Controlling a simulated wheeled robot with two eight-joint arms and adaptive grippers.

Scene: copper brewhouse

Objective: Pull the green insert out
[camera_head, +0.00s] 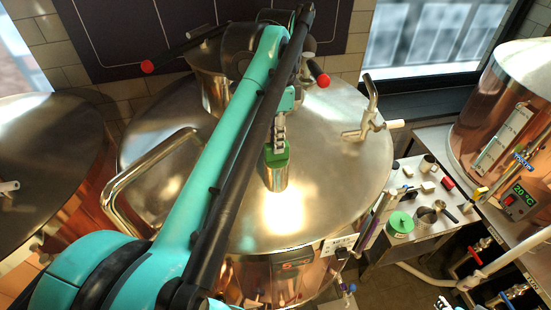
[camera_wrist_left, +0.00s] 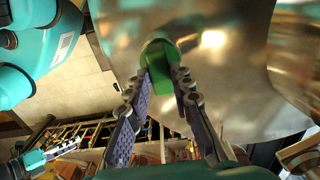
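The green insert (camera_head: 276,156) is at the upper end of a short metal cylinder (camera_head: 275,178) over the domed vessel lid (camera_head: 310,205). How deep it sits in the cylinder is hidden. My left gripper (camera_head: 279,133) comes down onto the insert from above. In the left wrist view the green insert (camera_wrist_left: 157,56) lies between the two fingertips (camera_wrist_left: 163,78), which appear to touch its sides. My right gripper (camera_wrist_left: 68,147) is small at the left of the left wrist view, well away from the insert; its fingers are too small to judge.
A bent metal handle (camera_head: 150,180) stands on the lid's left, and a tap-like fitting (camera_head: 372,120) on its right. A bench (camera_head: 400,240) with a green round item (camera_head: 401,223) is to the right. A copper tank (camera_head: 500,110) with a temperature display stands beyond it.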

